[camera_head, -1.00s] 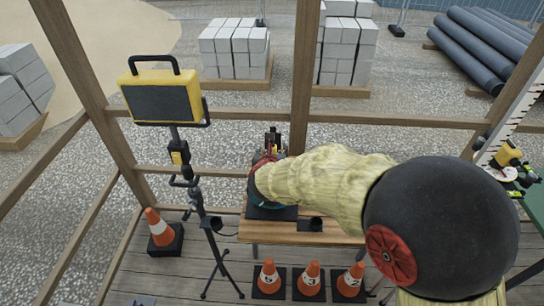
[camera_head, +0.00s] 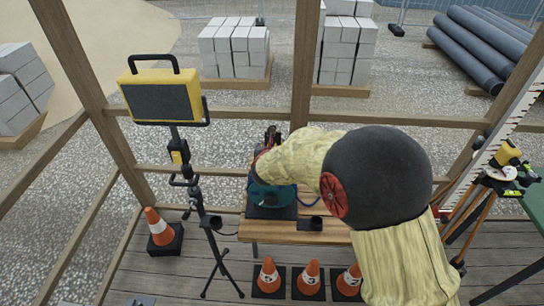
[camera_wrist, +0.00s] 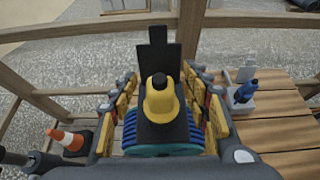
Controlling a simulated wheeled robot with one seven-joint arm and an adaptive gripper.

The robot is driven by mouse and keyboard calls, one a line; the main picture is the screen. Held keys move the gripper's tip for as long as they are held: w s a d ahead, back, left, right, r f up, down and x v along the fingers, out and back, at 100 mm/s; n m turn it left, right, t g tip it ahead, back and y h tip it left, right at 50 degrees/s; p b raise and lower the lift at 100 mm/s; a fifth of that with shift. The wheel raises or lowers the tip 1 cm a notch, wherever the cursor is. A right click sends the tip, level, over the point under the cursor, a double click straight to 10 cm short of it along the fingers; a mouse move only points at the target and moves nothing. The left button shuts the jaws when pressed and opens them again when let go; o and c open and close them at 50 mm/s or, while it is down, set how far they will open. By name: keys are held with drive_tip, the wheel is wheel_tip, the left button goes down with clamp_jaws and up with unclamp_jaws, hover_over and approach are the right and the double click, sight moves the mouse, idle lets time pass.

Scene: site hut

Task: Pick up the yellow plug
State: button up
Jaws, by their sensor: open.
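The yellow plug (camera_wrist: 163,100) stands upright in the middle of the wrist view, with a dark tip on top. It is in front of a black upright plate (camera_wrist: 158,52) and above a teal rounded body (camera_wrist: 165,150). My gripper (camera_wrist: 162,85) is open, with its fingers on the left and right of the plug. Gaps show on both sides, and I cannot tell whether either finger touches it. In the head view my arm hides the plug and most of the gripper; a teal body (camera_head: 270,194) shows on the wooden bench.
The wooden bench (camera_head: 270,232) has a small black block (camera_head: 310,224) on it. A blue-and-white item (camera_wrist: 243,92) is right of my gripper. A yellow lamp on a tripod (camera_head: 162,100) stands left. Several orange cones (camera_head: 310,275) stand on the floor in front.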

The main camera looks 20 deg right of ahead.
drive_tip(key=shift+c, duration=0.7)
clamp_jaws()
